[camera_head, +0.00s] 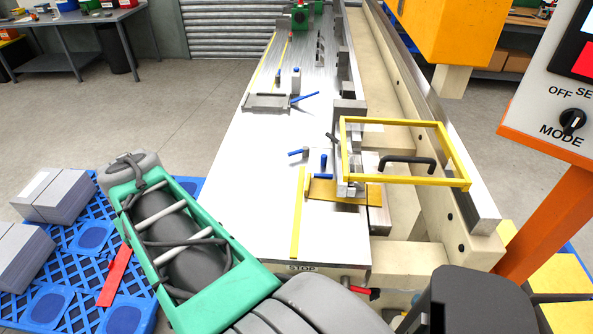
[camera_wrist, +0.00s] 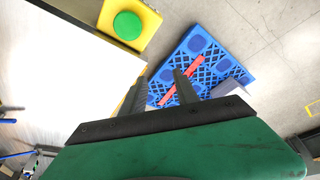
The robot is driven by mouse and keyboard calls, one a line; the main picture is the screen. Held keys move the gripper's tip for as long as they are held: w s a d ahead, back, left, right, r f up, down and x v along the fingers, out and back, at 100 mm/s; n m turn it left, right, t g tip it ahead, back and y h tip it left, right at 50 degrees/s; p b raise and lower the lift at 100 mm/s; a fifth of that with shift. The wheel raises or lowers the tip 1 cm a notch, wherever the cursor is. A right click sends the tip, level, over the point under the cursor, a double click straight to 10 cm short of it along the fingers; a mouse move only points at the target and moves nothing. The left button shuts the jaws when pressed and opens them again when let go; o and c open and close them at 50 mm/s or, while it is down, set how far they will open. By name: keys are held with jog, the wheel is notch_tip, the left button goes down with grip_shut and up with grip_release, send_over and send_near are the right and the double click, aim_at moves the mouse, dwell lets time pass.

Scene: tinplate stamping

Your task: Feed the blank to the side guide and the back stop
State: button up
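In the head view a long pale metal bed (camera_head: 240,190) runs away from me, with a yellow strip (camera_head: 298,215) near its front end. Steel blocks (camera_head: 348,107) line its right side like a guide. A flat grey plate (camera_head: 267,102) lies across the bed farther back; I cannot tell whether it is the blank or a stop. A brass-coloured plate (camera_head: 323,190) lies under the blocks near the front. In the wrist view my gripper (camera_wrist: 166,78) is open and empty, its two fingers apart, above the area beside the bed. I cannot clearly identify the blank.
A blue pallet (camera_head: 75,262) holds grey stacks (camera_head: 57,192) and a red strip (camera_head: 115,277). A yellow frame (camera_head: 405,122) with a black handle stands over the bed's right side. The control panel (camera_head: 560,95) is at right. A yellow box with a green button (camera_wrist: 128,25) shows in the wrist view.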

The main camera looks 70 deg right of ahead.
jog(key=s+d+m, duration=0.1)
jog(key=s+d, duration=0.1)
jog(key=d, duration=0.2)
jog(key=s+d+r+m+h, duration=0.1)
jog(key=s+d+m, duration=0.1)
jog(key=d, duration=0.3)
jog(key=s+d+r+m+g, duration=0.1)
jog(key=s+d+m, duration=0.1)
jog(key=s+d, duration=0.2)
jog(key=shift+s+d+p, duration=0.1)
jog(key=shift+d+p, duration=0.3)
jog(key=shift+d, duration=0.3)
jog(key=s+d+m+h, duration=0.1)
jog(key=s+d+m, duration=0.1)
jog(key=s+d, duration=0.35)
jog(key=m+g, duration=0.2)
jog(key=m, duration=0.2)
send_near(306, 189)
jog(key=f, duration=0.1)
jog(key=shift+h, duration=0.3)
jog(key=p+x, duration=0.1)
jog(key=x, duration=0.6)
jog(key=shift+f, duration=0.4)
grip_shut()
jog(key=shift+n, duration=0.3)
